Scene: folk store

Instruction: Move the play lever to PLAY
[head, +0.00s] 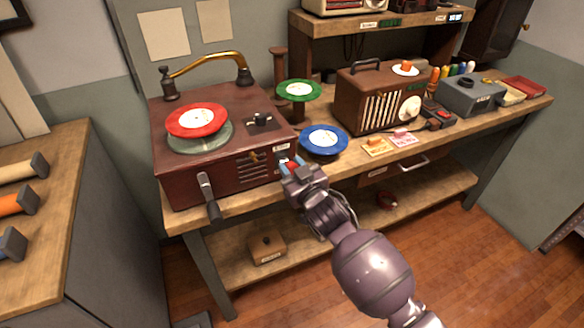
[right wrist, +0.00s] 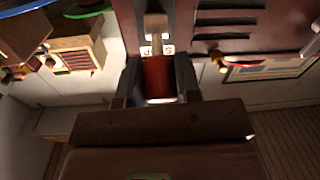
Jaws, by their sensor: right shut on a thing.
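The dark red record player (head: 225,105) stands at the left end of the workbench, with a red record (head: 197,120) on its turntable. The play lever (right wrist: 158,75) has a red handle and sits at the front right of the player. In the head view only a bit of its red shows between my fingers. My right gripper (head: 292,166) is shut on the red handle; it also shows in the right wrist view (right wrist: 159,80). Small labels lie by the lever's base, but I cannot read its setting. My left gripper is not in view.
A crank (head: 208,197) hangs on the player's front, left of my right gripper. A blue record (head: 323,140) lies close by at right, and a green record (head: 298,90) sits on a stand behind. A brown radio (head: 378,98) stands farther right. The floor in front is clear.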

